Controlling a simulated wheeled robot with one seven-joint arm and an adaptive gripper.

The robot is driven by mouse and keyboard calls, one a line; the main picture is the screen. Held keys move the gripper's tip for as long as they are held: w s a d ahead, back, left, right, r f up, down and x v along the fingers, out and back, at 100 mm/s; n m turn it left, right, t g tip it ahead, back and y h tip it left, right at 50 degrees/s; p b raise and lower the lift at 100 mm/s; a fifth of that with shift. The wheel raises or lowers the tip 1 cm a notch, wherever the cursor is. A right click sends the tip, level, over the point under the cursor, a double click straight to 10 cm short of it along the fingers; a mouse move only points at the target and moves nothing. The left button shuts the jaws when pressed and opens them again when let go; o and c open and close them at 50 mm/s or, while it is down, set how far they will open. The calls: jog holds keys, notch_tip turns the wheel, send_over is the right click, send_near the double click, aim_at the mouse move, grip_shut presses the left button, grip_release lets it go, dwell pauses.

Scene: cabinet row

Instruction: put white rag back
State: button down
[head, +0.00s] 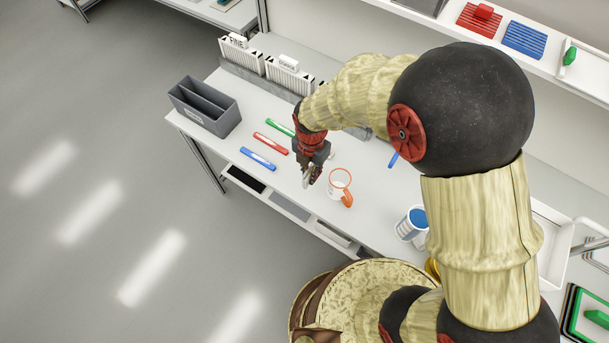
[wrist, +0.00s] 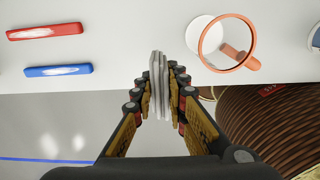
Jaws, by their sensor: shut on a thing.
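My gripper (head: 312,180) is shut on the white rag (wrist: 158,78), a thin, folded, pale grey-white piece standing on edge between the two fingers in the wrist view. In the head view the rag (head: 306,180) shows as a small light strip at the fingertips, near the table's front edge. It is partly hidden by the fingers. I cannot tell whether it touches the table.
Blue (head: 258,159), red (head: 270,143) and green (head: 279,127) bars lie left. A grey divided box (head: 205,107) stands at the left end. Shallow trays (head: 289,207) sit below the front edge.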

jog(key=f, duration=0.1)
jog(key=w+a+f, duration=0.1)
jog(key=w+f, duration=0.1)
jog(key=shift+w+a+f+b, duration=0.25)
jog(key=shift+a+f+b, duration=0.15)
jog(key=shift+f+b, duration=0.55)
jog(key=shift+f, duration=0.95)
jog(key=shift+f, duration=0.1)
jog(key=c, duration=1.8)
grip_release()
jog(key=shift+o, duration=0.2)
